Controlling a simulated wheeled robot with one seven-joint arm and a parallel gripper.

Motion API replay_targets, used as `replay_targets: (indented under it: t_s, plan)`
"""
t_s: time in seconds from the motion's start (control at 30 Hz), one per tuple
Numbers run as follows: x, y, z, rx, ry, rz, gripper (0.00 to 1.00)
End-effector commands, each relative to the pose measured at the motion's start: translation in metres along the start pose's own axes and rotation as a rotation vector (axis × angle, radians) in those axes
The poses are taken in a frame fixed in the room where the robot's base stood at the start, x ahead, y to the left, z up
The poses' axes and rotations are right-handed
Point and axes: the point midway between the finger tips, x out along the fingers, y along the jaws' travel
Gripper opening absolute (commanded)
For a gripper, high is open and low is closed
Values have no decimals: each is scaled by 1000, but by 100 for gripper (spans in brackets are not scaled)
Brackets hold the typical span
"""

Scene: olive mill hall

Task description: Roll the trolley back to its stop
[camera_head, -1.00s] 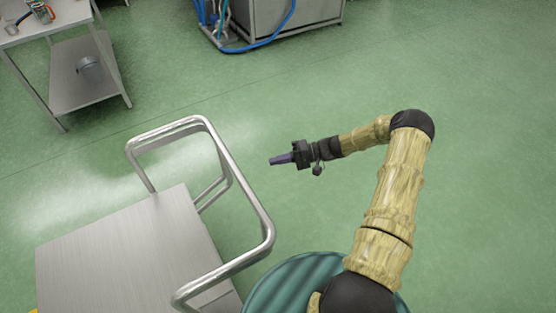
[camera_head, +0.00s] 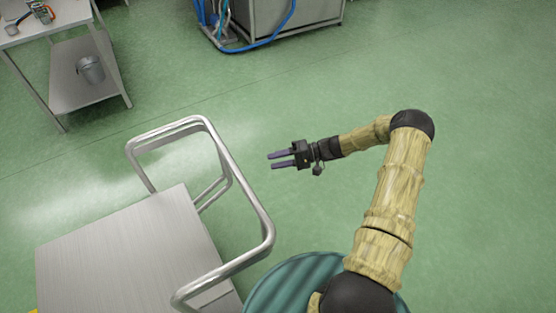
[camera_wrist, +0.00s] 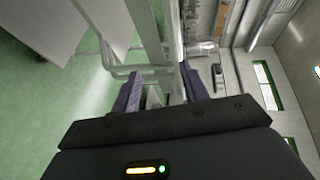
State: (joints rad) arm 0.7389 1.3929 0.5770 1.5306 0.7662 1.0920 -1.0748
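The trolley (camera_head: 125,255) has a flat brushed-metal top and a bent tubular steel handle (camera_head: 243,183) on its right side. It stands at the lower left of the head view. My gripper (camera_head: 269,160) is to the right of the handle, apart from it, and points left toward it. Its two purple fingers are spread open with nothing between them. In the wrist view the fingers (camera_wrist: 160,90) show at the lower middle, with pale tubing of the trolley beyond them. The trolley's wheels and its stop are not visible.
A steel table (camera_head: 88,98) with a lower shelf stands at the upper left, a metal bucket (camera_head: 91,69) on that shelf. A steel cabinet (camera_head: 290,15) with blue hoses is at the top. Green floor (camera_head: 460,200) is clear on the right.

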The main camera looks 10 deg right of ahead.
Motion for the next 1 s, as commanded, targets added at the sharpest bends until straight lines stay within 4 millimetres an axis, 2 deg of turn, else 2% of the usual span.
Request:
replay_targets:
  t_s: [0.3,0.47,0.67,1.0]
  plan:
    - [-1,0,0,0,0,0,47]
    - [-12,2,0,0,2,0,47]
    - [-45,4,-1,-2,4,2,47]
    - [-114,4,0,-2,5,3,47]
